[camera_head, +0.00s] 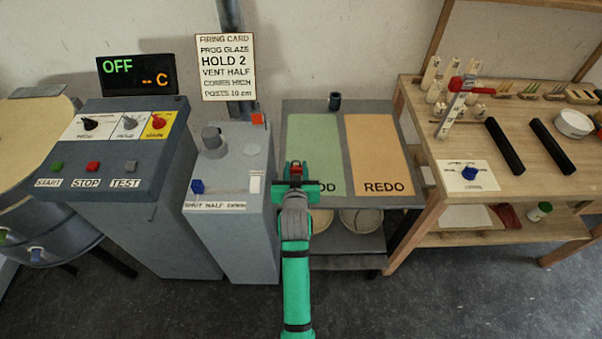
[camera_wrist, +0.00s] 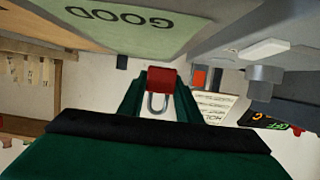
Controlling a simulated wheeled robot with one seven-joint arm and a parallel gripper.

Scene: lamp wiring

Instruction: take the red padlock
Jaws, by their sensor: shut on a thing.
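The red padlock (camera_wrist: 162,79) is between the two fingers of my gripper (camera_wrist: 158,88) in the wrist view, with its metal shackle hanging toward the palm in the picture. In the head view my green gripper (camera_head: 296,172) is shut on the padlock (camera_head: 296,165), in front of the green GOOD mat. The padlock is small there and partly hidden by the fingers. In the wrist view it appears clear of any surface.
The grey table with the green GOOD mat (camera_head: 315,135) and orange REDO mat (camera_head: 379,150) lies just beyond. A grey vent post (camera_head: 232,240) stands close left, with the control console (camera_head: 110,150) farther left. A wooden bench (camera_head: 535,170) is right.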

